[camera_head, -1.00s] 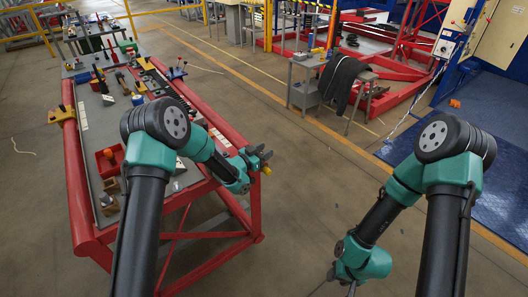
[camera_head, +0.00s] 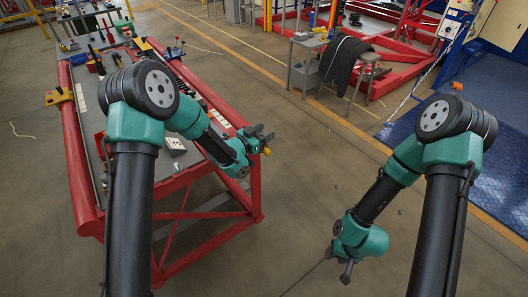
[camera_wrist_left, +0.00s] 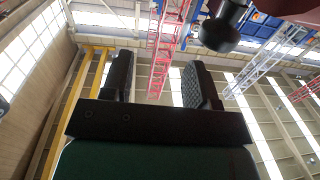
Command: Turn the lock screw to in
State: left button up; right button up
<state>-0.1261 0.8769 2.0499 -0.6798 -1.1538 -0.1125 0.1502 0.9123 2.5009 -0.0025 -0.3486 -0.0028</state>
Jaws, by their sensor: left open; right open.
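My left gripper (camera_head: 264,137) is open at the right side of the red bench frame, close to the top of its near right leg. In the left wrist view its two dark fingers (camera_wrist_left: 161,75) are apart with nothing between them and point up toward the roof. A dark round knob on a stem (camera_wrist_left: 222,32) hangs at the upper right there, beyond and apart from the fingers. I cannot tell whether it is the lock screw. No lock screw can be made out for certain in the head view. My right gripper (camera_head: 346,272) is low over bare floor, empty and open.
The red-framed bench (camera_head: 178,187) carries several tools and clamps, partly hidden by my left arm. A small yellow part (camera_head: 267,152) shows by the left gripper. A grey side table (camera_head: 306,60) and a dark draped cloth (camera_head: 345,60) stand farther back. The middle floor is clear.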

pick_arm(q)
jog(key=s+r, duration=0.1)
jog(key=s, duration=1)
jog(key=shift+s+d, duration=0.15)
jog(key=shift+d, duration=0.2)
